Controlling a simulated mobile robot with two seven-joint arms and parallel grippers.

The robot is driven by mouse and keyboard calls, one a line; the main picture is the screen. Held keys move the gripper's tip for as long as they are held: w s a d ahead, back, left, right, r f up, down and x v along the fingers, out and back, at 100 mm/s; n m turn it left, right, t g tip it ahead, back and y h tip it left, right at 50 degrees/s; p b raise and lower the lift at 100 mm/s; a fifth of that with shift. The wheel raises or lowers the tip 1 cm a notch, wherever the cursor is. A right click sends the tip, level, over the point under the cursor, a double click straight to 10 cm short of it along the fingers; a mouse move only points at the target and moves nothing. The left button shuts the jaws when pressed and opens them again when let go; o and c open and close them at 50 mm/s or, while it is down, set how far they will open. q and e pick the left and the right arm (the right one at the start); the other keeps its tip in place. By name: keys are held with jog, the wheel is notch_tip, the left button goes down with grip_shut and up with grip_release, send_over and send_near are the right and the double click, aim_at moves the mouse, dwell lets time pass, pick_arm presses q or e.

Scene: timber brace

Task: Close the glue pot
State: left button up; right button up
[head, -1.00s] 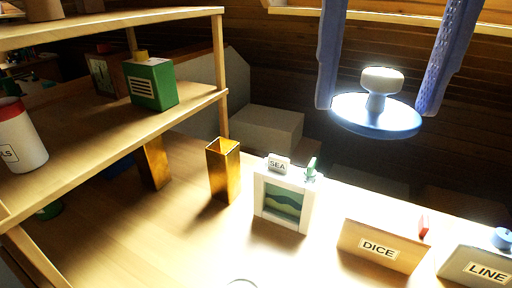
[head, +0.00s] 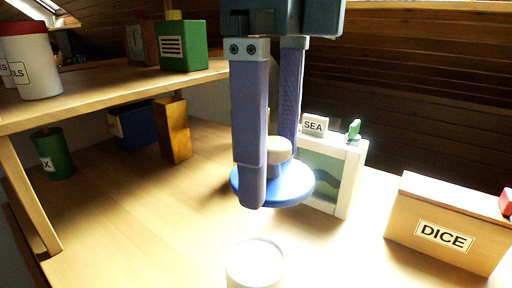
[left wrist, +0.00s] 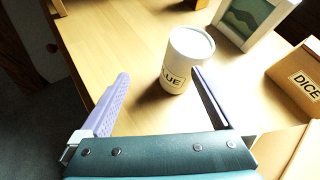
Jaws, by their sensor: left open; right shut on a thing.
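The glue pot (head: 255,268) is a white cylinder at the bottom edge of the head view, its blue lid off. In the left wrist view the pot (left wrist: 188,58) stands upright on the table, its label partly readable as "LUE". The blue disc lid (head: 296,190) has a pale knob (head: 279,149). My right gripper (head: 268,165) is shut on that knob and holds the lid level, above and apart from the pot. My left gripper (left wrist: 161,74) is open. The pot stands near its right finger, and I cannot tell whether they touch.
A white framed picture box marked SEA (head: 352,180) stands behind the lid, and a DICE box (head: 400,225) is to the right. A wooden shelf (head: 110,92) carries a green box (head: 183,48) and white canisters (head: 38,75). The table left of the pot is clear.

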aim_at(253, 264)
jog(key=shift+w+a+f+m+b, duration=0.1)
jog(key=shift+a+f+m+b, duration=0.2)
jog(key=shift+f+m, duration=0.25)
jog(key=shift+a+f+m+b, duration=0.2)
jog(key=shift+a+f+m, duration=0.05)
jog(key=shift+f+m, duration=0.25)
jog(key=shift+a+f+m, duration=0.15)
jog(key=shift+m, duration=0.1)
pick_arm(q)
jog(key=d+m+t, duration=0.1)
jog(key=m, duration=0.1)
jog(key=d+m, duration=0.2)
jog(key=shift+w+d+r+t+h, duration=0.2)
jog(key=shift+t+h, duration=0.2)
jog(key=x, duration=1.2)
jog(key=shift+f, duration=0.1)
grip_shut()
